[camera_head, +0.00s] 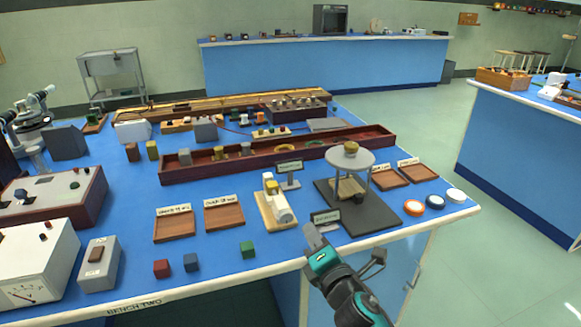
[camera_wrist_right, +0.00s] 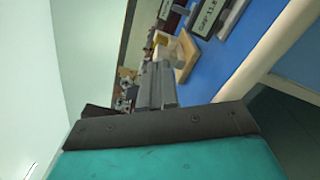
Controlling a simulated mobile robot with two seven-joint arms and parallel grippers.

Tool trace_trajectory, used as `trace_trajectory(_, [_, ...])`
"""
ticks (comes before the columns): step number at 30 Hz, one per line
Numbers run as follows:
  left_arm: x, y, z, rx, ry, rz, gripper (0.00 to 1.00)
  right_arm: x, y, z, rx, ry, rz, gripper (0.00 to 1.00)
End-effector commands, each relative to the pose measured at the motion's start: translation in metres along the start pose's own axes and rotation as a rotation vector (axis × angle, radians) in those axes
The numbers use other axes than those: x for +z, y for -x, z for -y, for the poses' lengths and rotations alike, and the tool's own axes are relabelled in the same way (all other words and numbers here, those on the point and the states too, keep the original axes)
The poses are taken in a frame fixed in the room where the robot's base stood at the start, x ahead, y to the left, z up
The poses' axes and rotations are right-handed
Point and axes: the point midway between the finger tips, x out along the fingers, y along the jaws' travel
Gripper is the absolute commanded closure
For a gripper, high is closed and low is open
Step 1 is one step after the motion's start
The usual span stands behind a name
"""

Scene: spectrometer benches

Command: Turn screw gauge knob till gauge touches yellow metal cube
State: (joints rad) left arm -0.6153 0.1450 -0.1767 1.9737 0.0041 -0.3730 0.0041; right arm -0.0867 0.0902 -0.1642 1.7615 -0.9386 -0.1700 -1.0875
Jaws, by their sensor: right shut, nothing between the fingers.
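The screw gauge (camera_head: 281,207) is a pale device with a white, rounded barrel on a wooden base near the bench's front edge. The yellow metal cube (camera_head: 271,187) sits at its far end. I cannot tell whether the gauge touches the cube. My right gripper (camera_head: 316,236) is shut and empty, to the right of the gauge and nearer the front edge, apart from it. In the right wrist view, the shut fingers (camera_wrist_right: 157,85) partly cover the gauge's wooden base (camera_wrist_right: 187,60). My left gripper is not in view.
A small label stand (camera_head: 326,216) is just beyond my right gripper. A round-topped stand (camera_head: 350,160) on a dark plate is to the right. Red, blue and green cubes (camera_head: 247,250) lie to the left. Wooden trays (camera_head: 224,217) lie left of the gauge.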

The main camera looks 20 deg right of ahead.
Motion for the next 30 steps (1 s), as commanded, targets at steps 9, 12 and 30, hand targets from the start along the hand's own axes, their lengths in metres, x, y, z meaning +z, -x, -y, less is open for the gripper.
trace_trajectory(9, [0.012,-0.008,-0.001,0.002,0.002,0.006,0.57,-0.007,0.002,0.009,-0.006,-0.278,-0.001,1.0])
trace_trajectory(12, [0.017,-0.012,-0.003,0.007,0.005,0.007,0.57,-0.011,0.004,0.015,-0.009,-0.498,0.0,1.0])
trace_trajectory(30, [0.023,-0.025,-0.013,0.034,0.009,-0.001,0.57,-0.016,-0.01,0.022,0.005,-1.051,0.0,1.0])
